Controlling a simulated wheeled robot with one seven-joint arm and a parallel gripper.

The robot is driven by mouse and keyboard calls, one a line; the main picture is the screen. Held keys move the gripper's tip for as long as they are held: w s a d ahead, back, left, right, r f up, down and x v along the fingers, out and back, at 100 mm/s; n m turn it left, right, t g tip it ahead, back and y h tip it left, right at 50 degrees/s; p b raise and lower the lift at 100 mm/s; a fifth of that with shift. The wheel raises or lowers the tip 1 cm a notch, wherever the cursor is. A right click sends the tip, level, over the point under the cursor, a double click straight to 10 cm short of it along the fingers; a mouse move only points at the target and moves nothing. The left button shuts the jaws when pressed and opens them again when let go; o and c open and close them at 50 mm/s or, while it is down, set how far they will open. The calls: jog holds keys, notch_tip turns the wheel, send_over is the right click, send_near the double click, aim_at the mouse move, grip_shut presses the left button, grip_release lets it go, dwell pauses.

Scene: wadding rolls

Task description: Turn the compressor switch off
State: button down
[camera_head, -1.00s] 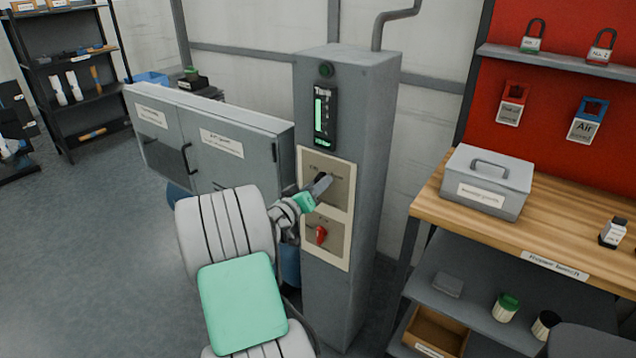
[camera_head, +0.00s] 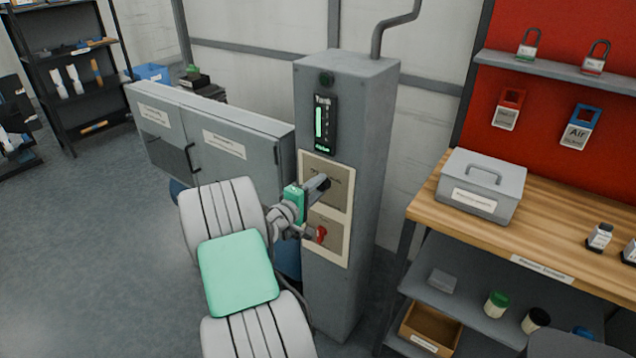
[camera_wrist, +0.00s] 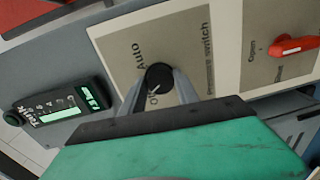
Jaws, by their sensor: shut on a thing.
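The compressor switch is a round black knob (camera_wrist: 159,78) on a beige plate (camera_wrist: 190,30) printed "Auto", "Off" and "Pressure switch". The plate is on the front of a tall grey cabinet (camera_head: 340,290). My gripper (camera_wrist: 158,85) is shut on the knob, with one finger on each side. In the head view my gripper (camera_head: 320,186) reaches the upper plate from the left and hides the knob. The knob's light pointer mark shows in the wrist view; its exact setting is hard to read.
A red handle (camera_head: 320,234) on a lower plate marked "Open" sits just below my gripper. A tank gauge (camera_head: 324,122) is above. A grey locker (camera_head: 225,140) stands left of the cabinet. A wooden workbench (camera_head: 560,245) is on the right.

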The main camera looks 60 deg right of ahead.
jog(key=shift+n+p, duration=0.65)
jog(key=shift+n, duration=0.55)
jog(key=c, duration=0.9)
grip_release()
jog(key=w+a, duration=0.1)
jog(key=a, duration=0.6)
jog(key=shift+w+a+r+b, duration=0.15)
jog(key=shift+a+r+b, duration=0.05)
jog(key=shift+a+b, duration=0.15)
